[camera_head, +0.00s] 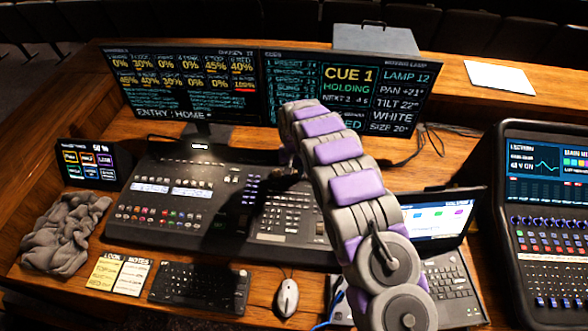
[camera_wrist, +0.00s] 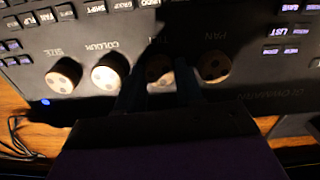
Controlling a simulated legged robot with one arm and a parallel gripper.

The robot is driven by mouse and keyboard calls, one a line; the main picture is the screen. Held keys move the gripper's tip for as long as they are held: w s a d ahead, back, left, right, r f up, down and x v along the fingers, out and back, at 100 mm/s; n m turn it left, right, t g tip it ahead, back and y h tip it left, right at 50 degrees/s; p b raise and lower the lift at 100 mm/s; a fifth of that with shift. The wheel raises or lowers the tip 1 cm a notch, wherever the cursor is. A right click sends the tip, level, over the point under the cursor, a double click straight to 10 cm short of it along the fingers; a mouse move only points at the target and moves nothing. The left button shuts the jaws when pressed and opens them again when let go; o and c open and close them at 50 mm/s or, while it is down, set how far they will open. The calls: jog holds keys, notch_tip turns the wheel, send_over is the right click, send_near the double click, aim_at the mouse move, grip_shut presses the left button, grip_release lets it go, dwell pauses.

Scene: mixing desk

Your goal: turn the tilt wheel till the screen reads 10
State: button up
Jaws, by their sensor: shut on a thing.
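In the wrist view a row of round wheels with pale dotted tops runs along the console edge. The tilt wheel (camera_wrist: 160,71) sits between the colour wheel (camera_wrist: 110,73) and the pan wheel (camera_wrist: 213,67). My gripper (camera_wrist: 159,82) has one dark finger on each side of the tilt wheel and is shut on it. Shadow covers the fingers and part of the wheel. In the head view the right screen (camera_head: 345,92) reads TILT 22°, with PAN +21° above it. My arm hides the wheels and most of the gripper there.
The size wheel (camera_wrist: 63,75) stands further left in the row. The lighting console (camera_head: 180,205) fills the desk's middle. A left monitor (camera_head: 185,85), laptop (camera_head: 440,220), mouse (camera_head: 287,297), keyboard (camera_head: 198,287) and grey cloth (camera_head: 65,232) surround it. A second console (camera_head: 545,215) stands at right.

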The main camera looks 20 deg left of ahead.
jog(key=shift+w+a+r+n+p, duration=0.1)
jog(key=shift+n+p, duration=0.45)
jog(key=shift+n, duration=0.55)
jog(key=shift+a+r+n+p, duration=0.1)
jog(key=shift+n+p, duration=0.45)
jog(key=shift+n, duration=0.55)
jog(key=o, duration=0.8)
jog(key=shift+f, duration=0.1)
jog(key=shift+c, duration=0.2)
jog(key=shift+d, duration=0.1)
notch_tip(320, 180, up, 17)
jog(key=p, duration=0.1)
